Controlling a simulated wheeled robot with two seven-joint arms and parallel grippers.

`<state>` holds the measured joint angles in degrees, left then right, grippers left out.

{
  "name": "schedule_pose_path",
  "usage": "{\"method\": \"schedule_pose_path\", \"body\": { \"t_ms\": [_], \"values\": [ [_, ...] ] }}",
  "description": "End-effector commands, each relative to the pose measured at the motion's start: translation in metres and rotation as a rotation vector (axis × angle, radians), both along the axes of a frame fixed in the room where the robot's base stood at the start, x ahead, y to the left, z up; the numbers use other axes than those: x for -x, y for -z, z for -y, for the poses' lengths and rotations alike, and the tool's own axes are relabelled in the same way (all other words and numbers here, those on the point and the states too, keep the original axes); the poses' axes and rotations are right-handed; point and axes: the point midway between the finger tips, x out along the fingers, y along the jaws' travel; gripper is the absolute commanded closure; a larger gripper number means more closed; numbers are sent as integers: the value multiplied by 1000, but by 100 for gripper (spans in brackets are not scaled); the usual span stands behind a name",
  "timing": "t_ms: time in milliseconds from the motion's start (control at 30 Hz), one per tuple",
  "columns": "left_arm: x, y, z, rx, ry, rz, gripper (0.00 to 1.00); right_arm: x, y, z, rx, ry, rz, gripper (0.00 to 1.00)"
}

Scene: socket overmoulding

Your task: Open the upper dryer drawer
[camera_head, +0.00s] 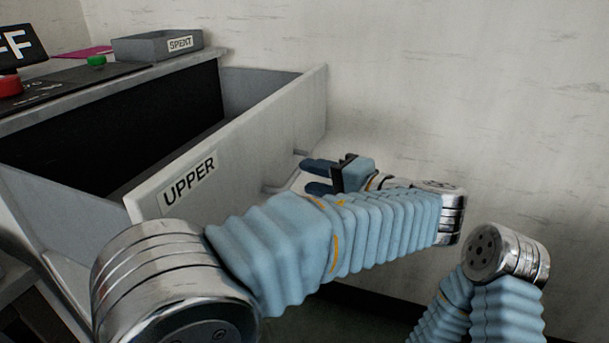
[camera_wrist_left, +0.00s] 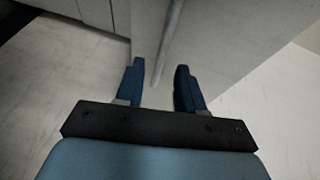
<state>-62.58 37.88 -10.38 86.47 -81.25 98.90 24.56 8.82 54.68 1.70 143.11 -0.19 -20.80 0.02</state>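The upper dryer drawer (camera_head: 245,160) is a grey box with an UPPER label on its front. In the head view it is pulled well out, and its dark interior shows. A thin bar handle (camera_head: 277,187) is on its front, partly hidden by my left arm. My left gripper (camera_head: 318,177) is at the handle's right end, fingers pointing at the drawer front. In the left wrist view the blue fingers (camera_wrist_left: 160,68) are apart, and the handle bar (camera_wrist_left: 168,40) runs between and beyond them without visible finger contact. My right gripper is outside both views.
A grey tray labelled SPENT (camera_head: 150,47) stands on the dryer top, near a green button (camera_head: 96,60) and a red button (camera_head: 10,86). A pale wall (camera_head: 460,90) is behind the drawer. My other arm is at lower right.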

Motion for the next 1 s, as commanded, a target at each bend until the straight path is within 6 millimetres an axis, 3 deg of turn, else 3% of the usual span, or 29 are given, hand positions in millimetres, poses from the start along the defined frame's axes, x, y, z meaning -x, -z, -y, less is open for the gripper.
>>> {"method": "schedule_pose_path", "body": {
  "t_ms": [200, 400, 1000],
  "values": [
    [38, -10, 42, 0, 5, 2, 62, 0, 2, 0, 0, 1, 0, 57],
    [61, -17, 66, 1, 2, 1, 62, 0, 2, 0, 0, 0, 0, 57],
    [69, -19, 75, 0, 0, 0, 62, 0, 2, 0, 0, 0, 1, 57]
  ]
}}
